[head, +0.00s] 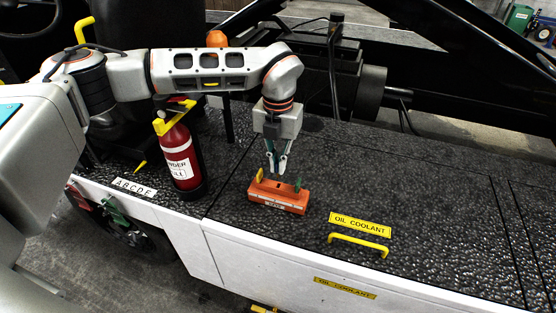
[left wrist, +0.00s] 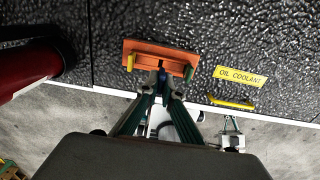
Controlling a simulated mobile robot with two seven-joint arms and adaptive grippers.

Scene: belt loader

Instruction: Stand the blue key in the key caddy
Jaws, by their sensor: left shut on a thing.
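The key caddy (head: 278,204) is an orange block on the black textured deck. A yellow key (head: 260,174) stands at its left end and a green key (head: 298,184) at its right end. My left gripper (head: 278,170) points down over the middle of the caddy, between those two keys. In the left wrist view its fingertips (left wrist: 162,84) are shut on the blue key (left wrist: 161,71), of which only a small part shows, against the orange caddy (left wrist: 150,48). I cannot tell whether the blue key touches the caddy or is in a slot.
A red fire extinguisher (head: 180,157) stands left of the caddy. A yellow handle (head: 358,244) and an "OIL COOLANT" label (head: 360,224) are on the deck to its right. The white front side (head: 270,260) drops to the floor. The deck at right is clear.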

